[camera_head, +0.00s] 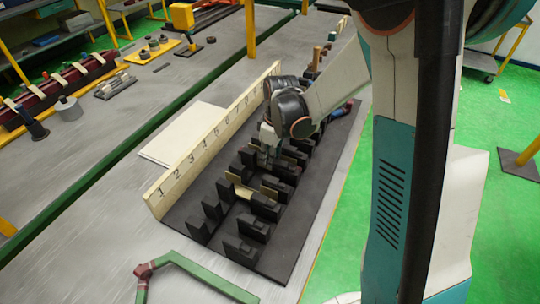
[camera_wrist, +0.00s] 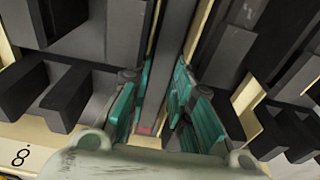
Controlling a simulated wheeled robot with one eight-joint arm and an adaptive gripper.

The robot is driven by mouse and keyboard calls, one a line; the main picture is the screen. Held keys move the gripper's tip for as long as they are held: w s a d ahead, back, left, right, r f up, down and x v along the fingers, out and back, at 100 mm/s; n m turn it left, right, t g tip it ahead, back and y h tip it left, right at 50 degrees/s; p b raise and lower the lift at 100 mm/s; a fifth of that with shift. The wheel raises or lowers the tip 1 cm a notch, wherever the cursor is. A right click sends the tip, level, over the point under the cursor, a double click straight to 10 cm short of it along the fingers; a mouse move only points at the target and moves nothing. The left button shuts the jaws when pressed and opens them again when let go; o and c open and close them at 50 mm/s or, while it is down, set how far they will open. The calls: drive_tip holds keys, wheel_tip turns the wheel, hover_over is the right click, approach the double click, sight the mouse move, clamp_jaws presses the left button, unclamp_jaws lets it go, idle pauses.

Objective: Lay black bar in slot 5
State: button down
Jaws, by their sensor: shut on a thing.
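The slot fixture is a dark base plate (camera_head: 273,262) with paired black blocks (camera_head: 252,228) in rows and a cream number board (camera_head: 183,168) along its left side. My gripper (camera_head: 268,158) is low among the blocks around the middle of the fixture; the arm partly hides it. In the wrist view my gripper (camera_wrist: 154,95) has teal pads shut on a long dark bar (camera_wrist: 163,75) with a small red mark at its near end. The bar runs between rows of dark blocks. I cannot tell which numbered slot it is over, or whether it touches the base.
Cream strips (camera_head: 240,190) show between some blocks. A white sheet (camera_head: 186,134) lies left of the number board. A green jointed piece (camera_head: 200,276) lies at the front. Blocks stand close on both sides.

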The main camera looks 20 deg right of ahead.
drive_tip(key=c, duration=1.3)
unclamp_jaws()
drive_tip(key=shift+c, duration=0.2)
drive_tip(key=shift+r, duration=0.1)
drive_tip(key=shift+r, duration=0.35)
drive_tip(key=shift+r+p, duration=0.35)
drive_tip(key=shift+p, duration=0.1)
wheel_tip(320, 180, up, 7)
drive_tip(key=p, duration=0.5)
drive_tip(key=shift+r, duration=0.2)
